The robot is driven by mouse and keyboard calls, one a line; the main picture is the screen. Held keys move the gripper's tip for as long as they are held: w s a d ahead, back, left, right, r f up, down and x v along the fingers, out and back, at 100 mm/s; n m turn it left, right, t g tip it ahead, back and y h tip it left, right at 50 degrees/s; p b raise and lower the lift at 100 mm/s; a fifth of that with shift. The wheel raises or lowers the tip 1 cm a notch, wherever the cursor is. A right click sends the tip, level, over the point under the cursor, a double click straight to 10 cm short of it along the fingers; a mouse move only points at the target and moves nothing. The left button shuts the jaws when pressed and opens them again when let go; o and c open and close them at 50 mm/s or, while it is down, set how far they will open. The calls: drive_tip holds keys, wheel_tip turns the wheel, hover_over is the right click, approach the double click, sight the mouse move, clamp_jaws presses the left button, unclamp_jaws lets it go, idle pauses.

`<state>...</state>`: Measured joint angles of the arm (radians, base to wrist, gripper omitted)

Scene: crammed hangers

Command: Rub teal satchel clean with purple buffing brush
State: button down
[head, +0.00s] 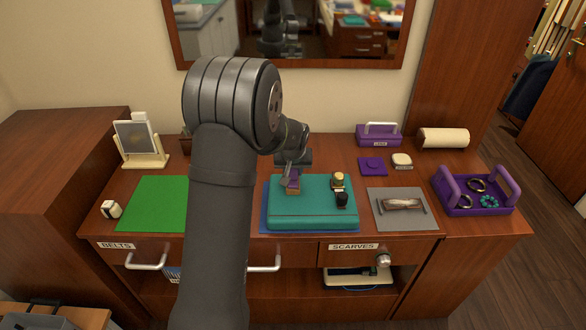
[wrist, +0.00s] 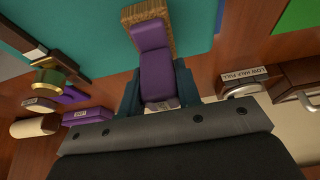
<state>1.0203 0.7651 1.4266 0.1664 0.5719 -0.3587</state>
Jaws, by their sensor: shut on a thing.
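The teal satchel (head: 290,213) lies flat on a blue mat at the middle of the dresser top. My gripper (head: 291,171) is over its far left part, pointing down. It is shut on the purple buffing brush (head: 293,181). In the wrist view the brush's purple body (wrist: 155,60) sits between the two fingers, with its tan bristles (wrist: 147,14) at the far end over the satchel's teal surface (wrist: 95,25). I cannot tell whether the bristles touch the satchel.
A green mat (head: 150,200) lies left, partly behind my arm. A grey mat (head: 385,222) with a glassy item lies right of the satchel. A purple tray (head: 473,211) holds bracelets at far right. A purple box (head: 378,139) and cream roll (head: 444,138) stand behind.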

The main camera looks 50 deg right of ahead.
drive_tip(key=s+a, duration=0.4)
wheel_tip(320, 180, up, 8)
drive_tip(key=shift+r, duration=0.15)
idle(0.7)
drive_tip(key=w+a+f+n+t+y, duration=0.1)
drive_tip(key=w+a+f+n, duration=0.25)
drive_tip(key=w+a, duration=0.7)
drive_tip(key=w+a+f+n+y, duration=0.15)
drive_tip(key=w+a+f, duration=0.4)
drive_tip(key=a, duration=0.95)
drive_tip(key=a+f+n, duration=0.2)
drive_tip(key=a+f, duration=0.2)
drive_tip(key=a, duration=0.8)
drive_tip(key=a+f+n, duration=0.2)
drive_tip(key=a+f, duration=0.2)
drive_tip(key=a, duration=0.9)
drive_tip(key=shift+w+a+f+y, duration=0.15)
drive_tip(key=shift+w+f+y, duration=0.2)
drive_tip(key=shift+w+f, duration=0.1)
drive_tip(key=shift+r, duration=0.1)
